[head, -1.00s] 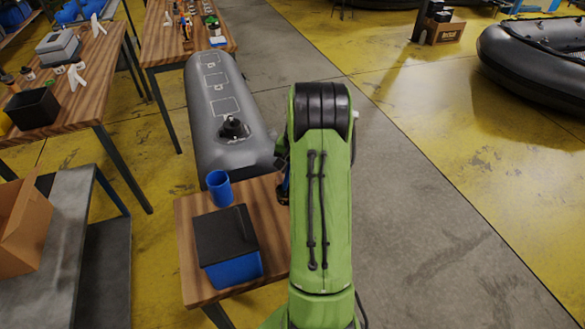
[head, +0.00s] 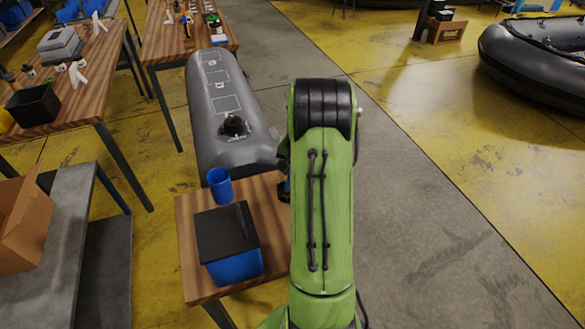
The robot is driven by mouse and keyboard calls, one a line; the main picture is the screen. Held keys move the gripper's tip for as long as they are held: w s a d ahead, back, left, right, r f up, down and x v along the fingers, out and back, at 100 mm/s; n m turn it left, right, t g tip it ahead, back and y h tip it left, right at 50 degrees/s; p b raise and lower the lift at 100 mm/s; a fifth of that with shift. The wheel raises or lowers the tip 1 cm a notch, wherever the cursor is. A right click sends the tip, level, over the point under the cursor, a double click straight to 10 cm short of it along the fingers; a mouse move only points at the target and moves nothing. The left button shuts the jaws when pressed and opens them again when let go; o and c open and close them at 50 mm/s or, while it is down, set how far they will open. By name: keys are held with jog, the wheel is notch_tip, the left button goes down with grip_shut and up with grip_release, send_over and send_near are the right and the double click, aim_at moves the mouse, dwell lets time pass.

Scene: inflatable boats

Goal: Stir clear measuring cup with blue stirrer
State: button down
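My green arm reaches forward over the right side of the small wooden table and hides most of what lies behind it. Only a dark sliver of my gripper end (head: 284,187) shows at the arm's left edge, with a bluish tint. I cannot see its fingers or whether it holds anything. I cannot make out the clear measuring cup or the blue stirrer; the arm covers the table's right part. A blue cup (head: 219,186) stands upright at the table's far left corner, apart from my arm.
A blue box with a black lid (head: 226,236) stands on the small wooden table (head: 190,262). A grey inflatable tube (head: 222,105) lies behind it. Workbenches (head: 85,103) and a cardboard box (head: 22,222) are at left. Open floor lies at right, with a dark boat (head: 535,65) beyond.

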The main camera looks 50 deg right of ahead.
notch_tip(320, 180, up, 9)
jog(key=s+p, duration=0.2)
jog(key=p, duration=0.4)
jog(key=shift+p, duration=0.3)
jog(key=shift+w, duration=0.1)
dwell(0.5)
notch_tip(320, 180, up, 5)
jog(key=p, duration=0.4)
jog(key=shift+a, duration=0.1)
